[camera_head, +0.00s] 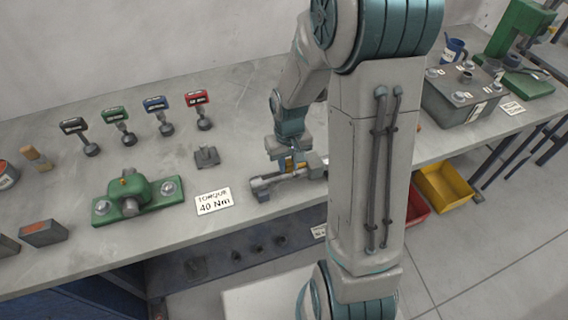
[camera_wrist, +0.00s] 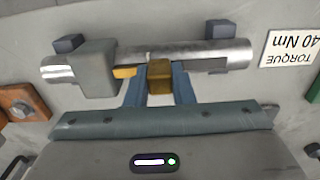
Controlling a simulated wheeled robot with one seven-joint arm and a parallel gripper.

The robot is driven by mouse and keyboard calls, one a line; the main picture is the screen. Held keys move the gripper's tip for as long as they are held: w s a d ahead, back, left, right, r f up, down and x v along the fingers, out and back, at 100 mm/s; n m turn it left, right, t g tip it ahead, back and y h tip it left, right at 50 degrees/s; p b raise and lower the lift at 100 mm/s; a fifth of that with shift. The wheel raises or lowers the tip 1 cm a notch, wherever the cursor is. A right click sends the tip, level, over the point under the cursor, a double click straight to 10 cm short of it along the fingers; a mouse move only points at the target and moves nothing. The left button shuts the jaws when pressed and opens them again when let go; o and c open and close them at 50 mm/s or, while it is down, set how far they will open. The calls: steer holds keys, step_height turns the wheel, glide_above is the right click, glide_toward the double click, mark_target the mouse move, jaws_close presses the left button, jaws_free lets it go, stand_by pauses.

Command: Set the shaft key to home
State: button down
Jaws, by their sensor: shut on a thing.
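The auger positioner is a silver shaft (camera_wrist: 215,55) lying level on dark supports in the wrist view. In the head view it (camera_head: 262,184) lies near the table's front edge, partly hidden by my arm. A grey block (camera_wrist: 97,70) sits around the shaft toward its left end, with a small yellow-orange tab (camera_wrist: 124,72) on its right side. A brass block (camera_wrist: 159,76), seemingly the shaft key, is at the shaft's near side, right of the tab with a small gap. My gripper (camera_wrist: 159,85) is shut on it, one finger on each side. My gripper hides its near end.
A "TORQUE 40 Nm" card (camera_head: 213,201) lies left of the positioner. A grey battery-like box (camera_head: 465,95) is at right. Bins (camera_head: 445,187) sit below the table.

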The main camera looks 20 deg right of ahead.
mark_target(291, 160)
steer(key=shift+d, duration=0.3)
steer(key=c, duration=1.5)
jaws_free()
steer(key=shift+c, duration=0.2)
steer(key=o, duration=0.3)
steer(key=shift+d, duration=0.2)
steer(key=shift+a, duration=0.1)
steer(key=shift+a, duration=0.1)
step_height(291, 160, up, 14)
steer(key=b, duration=0.1)
